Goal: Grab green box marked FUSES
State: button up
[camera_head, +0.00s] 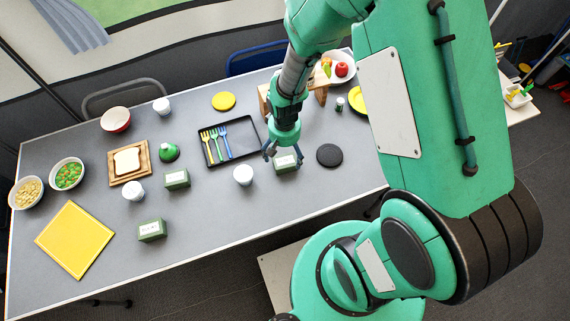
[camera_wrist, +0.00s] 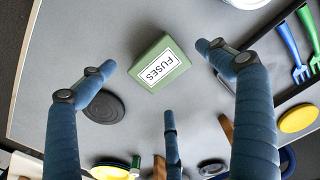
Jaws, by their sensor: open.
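The green box marked FUSES (camera_wrist: 160,64) lies on the grey table below my gripper, its white label facing up and readable in the wrist view. In the head view this box (camera_head: 286,161) is partly hidden under my gripper (camera_head: 283,150). In the wrist view my gripper (camera_wrist: 155,85) has its blue fingers spread wide around the box, with gaps on both sides; it holds nothing. Two similar green boxes, one at the middle (camera_head: 177,180) and one near the front edge (camera_head: 152,230), have white labels too small to read.
A white cup (camera_head: 243,175) stands left of the box, and a black disc (camera_head: 329,155) lies to its right. A black tray with forks (camera_head: 240,152) is behind to the left. A wooden stand (camera_head: 319,93) is farther back. The table front is clear near the box.

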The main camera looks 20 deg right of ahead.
aim_at(285, 160)
jog(key=shift+f, duration=0.15)
jog(key=shift+f+b, duration=0.95)
jog(key=shift+f, duration=1.55)
jog(key=c, duration=1.6)
jog(key=shift+r+p, duration=0.35)
jog(key=shift+r, duration=0.45)
notch_tip(285, 160, up, 2)
jog(key=shift+r+p, duration=0.2)
jog(key=shift+p, duration=0.3)
jog(key=s+p, duration=0.1)
jog(key=s, duration=0.9)
jog(key=s+r+p, duration=0.1)
jog(key=s, duration=0.5)
jog(key=shift+d+p, duration=0.3)
